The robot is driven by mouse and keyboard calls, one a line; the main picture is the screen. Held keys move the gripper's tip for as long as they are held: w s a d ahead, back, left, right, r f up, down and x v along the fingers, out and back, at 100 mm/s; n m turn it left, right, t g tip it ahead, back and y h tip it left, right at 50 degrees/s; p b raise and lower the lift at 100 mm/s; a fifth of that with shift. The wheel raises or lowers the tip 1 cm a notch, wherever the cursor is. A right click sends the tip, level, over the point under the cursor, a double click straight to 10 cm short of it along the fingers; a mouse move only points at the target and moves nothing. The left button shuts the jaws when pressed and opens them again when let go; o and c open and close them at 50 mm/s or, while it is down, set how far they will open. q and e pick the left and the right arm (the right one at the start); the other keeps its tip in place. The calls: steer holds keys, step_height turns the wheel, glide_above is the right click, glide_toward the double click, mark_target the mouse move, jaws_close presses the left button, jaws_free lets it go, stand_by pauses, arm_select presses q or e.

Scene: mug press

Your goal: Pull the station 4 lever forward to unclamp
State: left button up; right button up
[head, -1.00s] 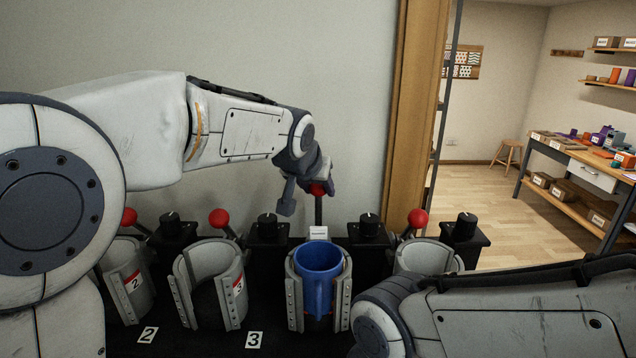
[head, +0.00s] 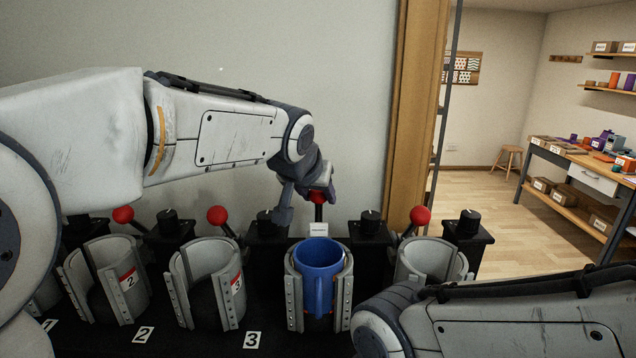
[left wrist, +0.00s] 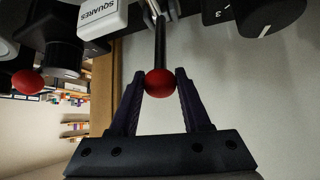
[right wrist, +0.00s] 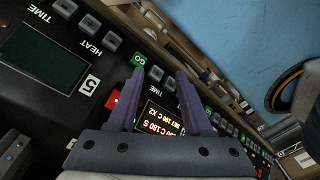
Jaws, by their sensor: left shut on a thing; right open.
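The station 4 lever is a dark rod with a red ball knob (head: 319,197), standing behind the blue mug (head: 318,258). My left gripper (head: 312,192) is closed around this knob. In the left wrist view the red knob (left wrist: 159,83) sits between the two fingertips. The blue mug stands inside a grey clamp collar (head: 294,291); whether the collar grips it cannot be told. My right gripper (right wrist: 160,74) is open and empty above a black control panel (right wrist: 40,90) with a small lit display. Its fingers are out of sight in the head view.
Neighbouring collars hold no mug: station 3 (head: 184,290) at left and another (head: 455,268) at right. Their red-knobbed levers (head: 217,215) and black dials (head: 371,222) stand close by. A white card (head: 318,230) is behind the mug. My right arm covers the lower right.

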arm_select(q)
steer(key=shift+s+f, duration=0.1)
steer(key=shift+s, duration=0.1)
steer(key=shift+s+f+b, duration=0.2)
steer(key=shift+s+b, duration=0.25)
steer(key=shift+s, duration=0.1)
steer(key=shift+s+f+b, duration=0.15)
steer(key=shift+s+b, duration=0.3)
steer(key=shift+s, duration=0.05)
steer(key=o, duration=0.9)
steer(key=shift+c, duration=0.2)
steer(key=shift+r, duration=0.15)
step_height(320, 180, up, 6)
steer(key=s+p, duration=0.1)
steer(key=p, duration=0.3)
steer(key=shift+s+a+r, duration=0.15)
steer(key=shift+a, duration=0.05)
